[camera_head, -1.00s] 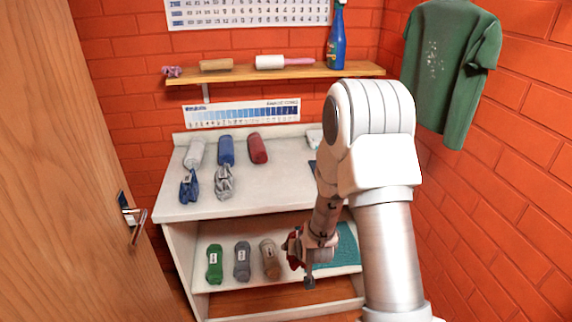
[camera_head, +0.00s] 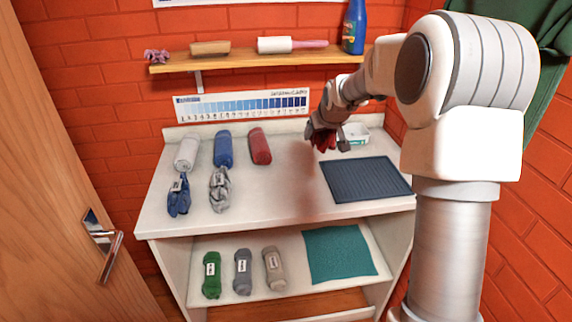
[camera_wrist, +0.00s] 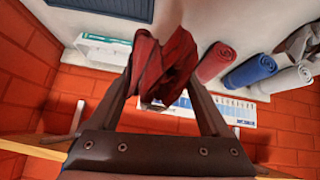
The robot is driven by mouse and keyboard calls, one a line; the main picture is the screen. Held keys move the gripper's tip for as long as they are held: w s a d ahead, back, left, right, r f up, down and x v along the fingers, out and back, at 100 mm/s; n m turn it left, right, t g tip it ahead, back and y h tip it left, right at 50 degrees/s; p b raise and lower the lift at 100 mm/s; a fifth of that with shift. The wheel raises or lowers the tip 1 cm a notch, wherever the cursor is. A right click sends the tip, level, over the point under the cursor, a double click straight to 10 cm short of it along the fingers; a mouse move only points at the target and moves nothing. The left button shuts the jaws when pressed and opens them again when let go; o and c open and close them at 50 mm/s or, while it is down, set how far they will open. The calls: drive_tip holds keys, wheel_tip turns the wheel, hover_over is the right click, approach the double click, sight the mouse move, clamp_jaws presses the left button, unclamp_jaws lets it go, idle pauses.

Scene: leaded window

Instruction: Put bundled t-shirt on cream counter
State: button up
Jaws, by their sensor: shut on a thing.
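My gripper (camera_head: 328,138) is shut on a dark red bundled t-shirt (camera_head: 320,144), above the right part of the cream counter (camera_head: 290,187). In the wrist view the red cloth (camera_wrist: 165,65) sits crumpled between the two fingers and sticks out past them. In the head view most of the t-shirt is hidden by my gripper. A blue bundled t-shirt (camera_head: 178,198) and a grey bundled one (camera_head: 219,190) lie at the front left of the counter.
White (camera_head: 187,152), blue (camera_head: 223,149) and red (camera_head: 260,146) rolls lie behind the bundles. A dark mat (camera_head: 366,180) and a white-green box (camera_head: 355,134) are at right. Bare counter lies between. A wooden shelf (camera_head: 240,62) hangs above; the lower shelf holds several bundles and a teal mat (camera_head: 338,254).

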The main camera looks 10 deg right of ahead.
drive_tip(key=f+b, duration=0.2)
drive_tip(key=b, duration=0.1)
drive_tip(key=shift+w+d+f, duration=0.15)
drive_tip(key=shift+w+f, duration=0.05)
drive_tip(key=shift+w, duration=0.15)
drive_tip(key=shift+f+b, duration=0.55)
drive_tip(key=shift+b, duration=0.15)
drive_tip(key=b, duration=0.1)
approach(286, 163)
drive_tip(key=w, duration=0.1)
drive_tip(key=w+r, duration=0.1)
drive_tip(key=shift+w+d, duration=0.2)
drive_tip(key=shift+w, duration=0.15)
drive_tip(key=shift+w+a+f, duration=0.2)
drive_tip(key=shift+w+f, duration=0.05)
drive_tip(key=shift+f, duration=0.1)
drive_tip(key=shift+f+b, duration=0.45)
drive_tip(key=shift+f, duration=1.4)
drive_tip(key=o, duration=1.5)
drive_tip(key=shift+f, duration=0.1)
